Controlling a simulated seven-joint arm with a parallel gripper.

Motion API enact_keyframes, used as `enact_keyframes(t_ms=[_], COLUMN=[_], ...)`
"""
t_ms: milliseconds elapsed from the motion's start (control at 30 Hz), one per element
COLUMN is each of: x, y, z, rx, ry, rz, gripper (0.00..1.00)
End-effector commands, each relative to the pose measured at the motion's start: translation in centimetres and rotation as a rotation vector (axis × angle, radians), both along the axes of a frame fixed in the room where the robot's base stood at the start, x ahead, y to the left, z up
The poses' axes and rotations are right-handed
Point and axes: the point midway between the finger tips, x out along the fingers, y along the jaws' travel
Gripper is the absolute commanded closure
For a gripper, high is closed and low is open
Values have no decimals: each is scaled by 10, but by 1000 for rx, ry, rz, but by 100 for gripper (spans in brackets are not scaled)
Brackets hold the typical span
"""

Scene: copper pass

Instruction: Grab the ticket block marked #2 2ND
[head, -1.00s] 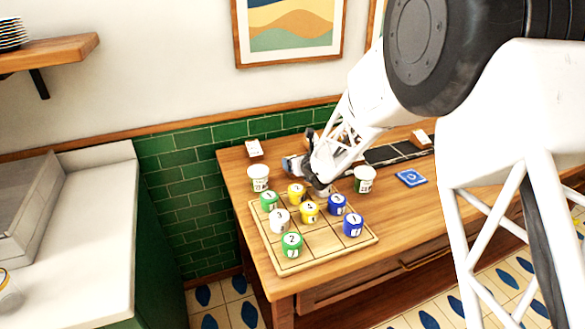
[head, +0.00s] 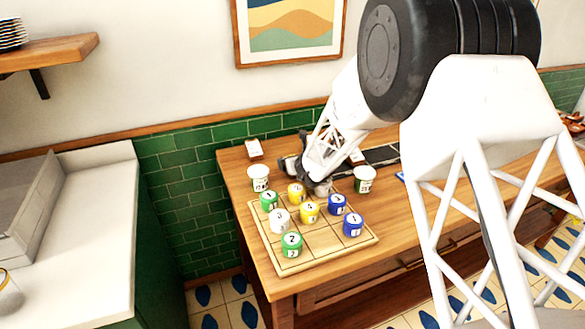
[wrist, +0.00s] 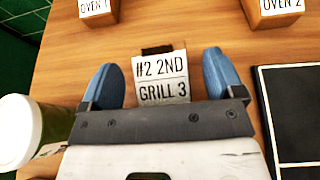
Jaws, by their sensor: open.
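In the wrist view, the ticket block (wrist: 161,80) has a white face reading "#2 2ND" over "GRILL 3". It sits between the two blue fingertips of my gripper (wrist: 159,82), which is open. The lower part of the block is cut off by my gripper's dark palm bar. In the head view, my gripper (head: 292,167) is low over the table's back part, behind the grid board, and I cannot make out the block there.
Blocks marked OVEN 1 (wrist: 97,10) and OVEN 2 (wrist: 274,10) stand beyond. A white and green cup (wrist: 22,118) is close on the left, a black panel (wrist: 295,105) on the right. The wooden grid board (head: 300,265) holds several coloured pieces in front.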

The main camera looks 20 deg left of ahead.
Motion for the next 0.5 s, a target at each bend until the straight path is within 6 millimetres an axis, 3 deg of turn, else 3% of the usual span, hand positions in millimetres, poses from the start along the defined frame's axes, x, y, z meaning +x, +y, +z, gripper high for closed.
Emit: enact_keyframes(t_ms=[367,500], x=[0,0], y=[0,0], z=[0,0], rx=[0,0], ry=[0,0], rz=[0,0], gripper=[13,34])
